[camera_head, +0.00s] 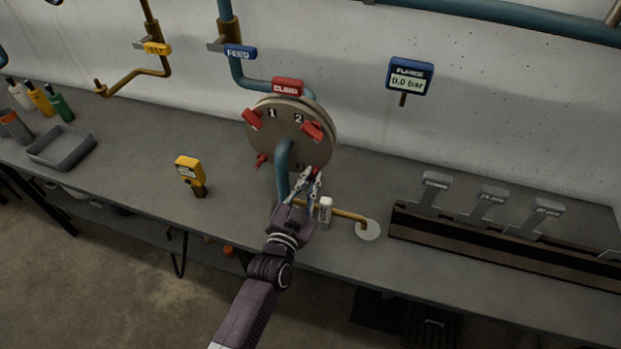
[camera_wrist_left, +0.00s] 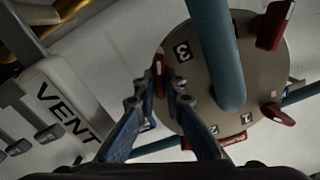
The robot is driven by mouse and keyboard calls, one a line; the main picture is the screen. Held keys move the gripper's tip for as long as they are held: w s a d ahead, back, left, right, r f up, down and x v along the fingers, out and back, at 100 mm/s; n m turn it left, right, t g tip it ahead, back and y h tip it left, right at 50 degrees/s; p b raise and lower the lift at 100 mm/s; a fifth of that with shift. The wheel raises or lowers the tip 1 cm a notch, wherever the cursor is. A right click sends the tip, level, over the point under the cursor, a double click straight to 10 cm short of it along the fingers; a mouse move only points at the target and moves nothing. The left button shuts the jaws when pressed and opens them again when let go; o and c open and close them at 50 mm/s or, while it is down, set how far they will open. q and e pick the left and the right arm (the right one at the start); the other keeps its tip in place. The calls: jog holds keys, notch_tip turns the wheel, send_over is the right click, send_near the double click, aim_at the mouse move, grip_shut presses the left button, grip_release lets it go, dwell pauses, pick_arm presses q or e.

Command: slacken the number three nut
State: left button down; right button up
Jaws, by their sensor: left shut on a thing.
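The round tan flange (camera_head: 283,146) carries red wing-shaped nuts around its rim, with number labels 1 and 2 at its top. The nut at its lower right (camera_head: 316,171) is in the jaws of my left gripper (camera_head: 312,178). In the left wrist view, my left gripper (camera_wrist_left: 160,88) is shut on this red nut (camera_wrist_left: 158,73), beside a label (camera_wrist_left: 183,51) that looks like a 3. The other nuts are the upper left (camera_head: 252,119), upper right (camera_head: 312,131) and lower left (camera_head: 261,160). My right gripper is not in view.
A blue pipe (camera_head: 283,165) passes in front of the flange. The blue flange gauge (camera_head: 409,77) reads 0.0 bar. A white VENT label (camera_wrist_left: 68,102) is close by in the left wrist view. A yellow device (camera_head: 190,172) and a grey tray (camera_head: 62,147) stand left on the bench.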

pick_arm(q)
jog(key=n, duration=0.3)
jog(key=shift+n, duration=0.3)
jog(key=n, duration=0.3)
jog(key=shift+a+n, duration=0.15)
jog(key=shift+n, duration=0.15)
jog(key=n+b, duration=0.1)
jog(key=n, duration=0.2)
jog(key=shift+f+n, duration=0.1)
jog(key=shift+n, duration=0.2)
jog(key=shift+a+n+b, duration=0.1)
jog(key=shift+n+b, duration=0.2)
jog(key=shift+n, duration=1.8)
jog(key=c, duration=2)
grip_release()
